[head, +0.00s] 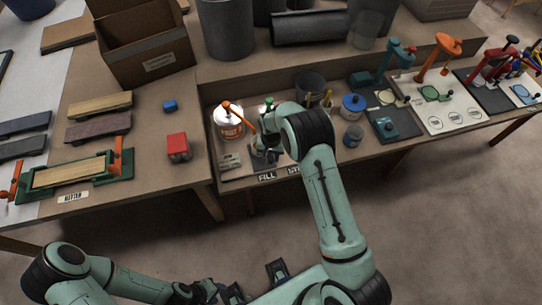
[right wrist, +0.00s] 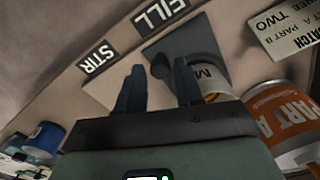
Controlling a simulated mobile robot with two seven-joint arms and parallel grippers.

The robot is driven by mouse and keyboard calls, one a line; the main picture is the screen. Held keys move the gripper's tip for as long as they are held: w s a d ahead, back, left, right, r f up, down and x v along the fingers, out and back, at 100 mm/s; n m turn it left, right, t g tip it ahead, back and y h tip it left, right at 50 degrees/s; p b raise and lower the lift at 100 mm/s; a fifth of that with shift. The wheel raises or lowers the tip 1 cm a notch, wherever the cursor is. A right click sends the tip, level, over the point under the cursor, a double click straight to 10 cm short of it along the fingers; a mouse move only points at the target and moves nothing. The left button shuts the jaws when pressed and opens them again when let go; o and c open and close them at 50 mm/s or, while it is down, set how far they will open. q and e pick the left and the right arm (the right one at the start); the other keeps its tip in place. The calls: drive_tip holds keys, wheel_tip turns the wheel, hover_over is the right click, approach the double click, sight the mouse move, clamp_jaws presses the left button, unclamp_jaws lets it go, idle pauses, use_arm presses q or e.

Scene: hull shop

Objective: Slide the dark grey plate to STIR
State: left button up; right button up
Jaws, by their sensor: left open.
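The dark grey plate (right wrist: 190,38) lies by the FILL label (right wrist: 161,13) in the right wrist view, with an upright dark knob (right wrist: 160,66) near one edge. A cup marked with an M (right wrist: 208,76) stands at the plate, partly hidden by a finger. The STIR label (right wrist: 99,59) is beside FILL. My right gripper (right wrist: 159,78) is open, its fingers apart on either side of the knob; contact cannot be told. In the head view my right arm covers much of the plate. My left gripper (head: 254,283) is open and empty, low in front of the bench.
A blue-lidded tin (head: 353,106) is to the right. A red block (head: 178,148) and a clamp frame (head: 75,177) are on the left bench.

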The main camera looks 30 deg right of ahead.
drive_tip(key=shift+f, duration=0.4)
clamp_jaws()
drive_tip(key=s+d, duration=0.1)
drive_tip(key=d, duration=0.3)
drive_tip(key=s+d+b, duration=0.1)
drive_tip(key=d, duration=0.3)
drive_tip(key=d+b, duration=0.1)
drive_tip(key=d, duration=0.2)
drive_tip(key=shift+s+d, duration=0.4)
use_arm(q)
drive_tip(key=shift+s+f, duration=0.3)
drive_tip(key=shift+f, duration=0.35)
drive_tip(key=shift+s+f, duration=0.25)
drive_tip(key=shift+f, duration=0.35)
use_arm(e)
drive_tip(key=shift+d, duration=0.25)
drive_tip(key=shift+r, duration=0.1)
unclamp_jaws()
drive_tip(key=shift+s, duration=0.1)
